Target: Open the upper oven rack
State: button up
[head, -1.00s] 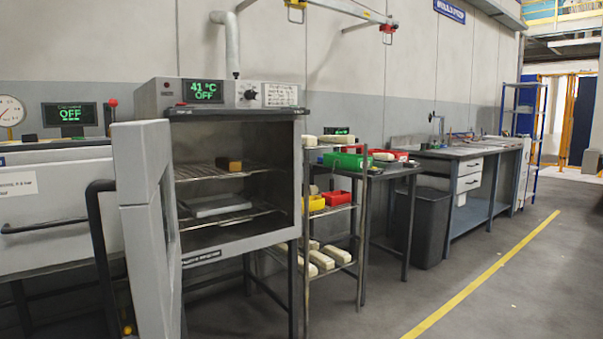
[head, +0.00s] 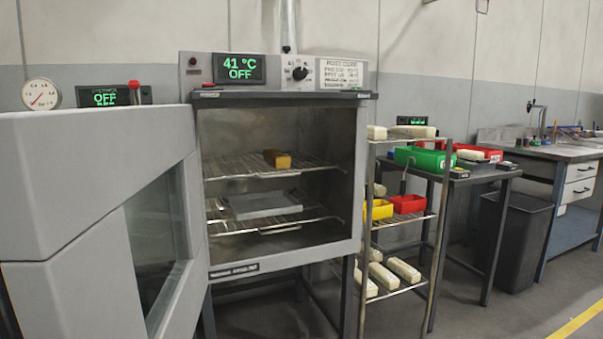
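The oven (head: 365,220) stands ahead of me with its cavity open to view. Its display (head: 240,68) reads 41 °C OFF. The oven door (head: 160,225), with a glass window, is swung open to the left. The upper oven rack (head: 235,168) is a wire shelf inside the cavity, and a small yellow-brown block (head: 277,158) sits on it. A lower wire rack (head: 270,227) holds a flat grey tray (head: 262,205). Both racks look to be inside the oven. My gripper is not in view.
A wire shelf unit (head: 436,225) with pale blocks and red and yellow bins stands close on the oven's right. Beyond it are a table with a green bin (head: 425,158) and a dark waste bin (head: 512,240). Floor is free at the lower right.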

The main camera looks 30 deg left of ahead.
aim_at(263, 163)
jog(key=u, duration=0.35)
jog(key=i, duration=0.8)
jog(key=u, duration=0.55)
